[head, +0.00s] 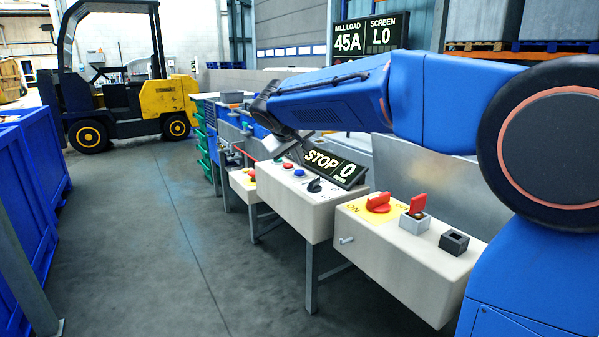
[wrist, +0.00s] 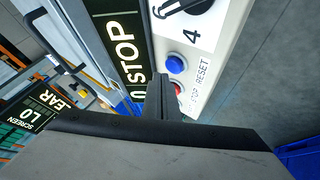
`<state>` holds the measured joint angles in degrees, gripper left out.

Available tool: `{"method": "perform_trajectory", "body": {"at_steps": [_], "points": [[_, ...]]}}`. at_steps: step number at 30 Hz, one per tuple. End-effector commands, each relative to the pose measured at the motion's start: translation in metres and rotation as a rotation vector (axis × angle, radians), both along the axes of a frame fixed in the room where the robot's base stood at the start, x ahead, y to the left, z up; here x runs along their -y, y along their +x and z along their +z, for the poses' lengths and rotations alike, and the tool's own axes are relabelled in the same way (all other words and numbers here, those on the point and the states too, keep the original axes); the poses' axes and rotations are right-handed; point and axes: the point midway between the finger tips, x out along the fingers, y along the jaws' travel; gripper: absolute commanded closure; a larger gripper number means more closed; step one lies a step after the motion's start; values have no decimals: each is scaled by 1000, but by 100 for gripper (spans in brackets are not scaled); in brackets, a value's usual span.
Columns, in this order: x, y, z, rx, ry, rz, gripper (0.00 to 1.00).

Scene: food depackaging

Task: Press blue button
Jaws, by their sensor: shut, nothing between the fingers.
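The blue button (head: 299,173) is a small round cap on the sloping top of a cream control box (head: 285,200), in a row with red buttons. In the wrist view the blue button (wrist: 176,63) shows just beyond and to the right of the fingertips, with a red button (wrist: 178,88) partly behind the fingers. My gripper (wrist: 160,80) is shut and empty. In the head view my gripper (head: 289,147) hangs at the arm's end, above and behind the buttons. I cannot tell its exact height over the panel; no contact with the blue button shows.
A black selector knob (head: 314,186) sits beside the blue button. A STOP 0 display (head: 333,164) stands behind the panel. A nearer box carries a red rotary switch (head: 378,203) and a raised red cover (head: 418,205).

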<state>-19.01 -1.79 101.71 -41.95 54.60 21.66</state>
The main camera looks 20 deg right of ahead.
Motion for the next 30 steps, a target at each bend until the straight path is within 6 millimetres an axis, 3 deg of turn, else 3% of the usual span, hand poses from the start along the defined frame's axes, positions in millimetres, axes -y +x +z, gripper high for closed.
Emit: {"method": "perform_trajectory", "body": {"at_steps": [11, 30], "points": [[0, 0, 4, 1, 0, 1, 100], [0, 0, 50, 1, 0, 1, 100]]}}
